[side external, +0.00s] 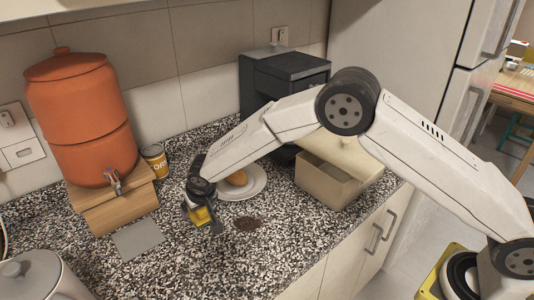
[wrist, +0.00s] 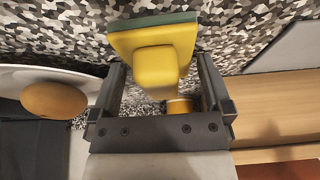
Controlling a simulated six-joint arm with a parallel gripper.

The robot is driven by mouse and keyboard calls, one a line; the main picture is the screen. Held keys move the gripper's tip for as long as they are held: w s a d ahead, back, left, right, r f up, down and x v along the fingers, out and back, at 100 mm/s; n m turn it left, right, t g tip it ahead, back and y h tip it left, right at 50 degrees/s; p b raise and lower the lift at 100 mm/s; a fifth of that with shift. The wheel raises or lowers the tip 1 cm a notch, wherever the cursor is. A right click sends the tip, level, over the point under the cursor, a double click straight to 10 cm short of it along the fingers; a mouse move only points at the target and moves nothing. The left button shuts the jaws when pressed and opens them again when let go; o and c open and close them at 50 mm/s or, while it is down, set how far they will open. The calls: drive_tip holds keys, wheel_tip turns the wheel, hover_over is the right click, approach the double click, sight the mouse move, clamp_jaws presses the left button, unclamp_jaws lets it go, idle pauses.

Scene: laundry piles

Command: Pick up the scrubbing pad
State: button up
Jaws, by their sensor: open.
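The scrubbing pad (wrist: 153,50) has a yellow body with a raised yellow grip and a thin green layer on its far side. In the wrist view it sits between the two fingers of my gripper (wrist: 160,68), which is open. The raised grip lies between the fingers with gaps at its sides. Whether the pad touches the counter is hard to tell.
A white plate (side external: 254,190) with a round orange-brown item (side external: 238,178) stands close behind my gripper.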

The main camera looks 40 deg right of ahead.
drive_tip(key=c, duration=1)
drive_tip(key=shift+o, duration=0.2)
drive_tip(key=shift+r, duration=0.2)
drive_tip(key=shift+r, duration=0.5)
drive_tip(key=s+d+r, duration=0.4)
drive_tip(key=s+r, duration=0.7)
drive_tip(key=s, duration=0.2)
drive_tip(key=shift+s+d+r, duration=0.15)
drive_tip(key=shift+s+r, duration=0.05)
drive_tip(key=shift+r, duration=0.1)
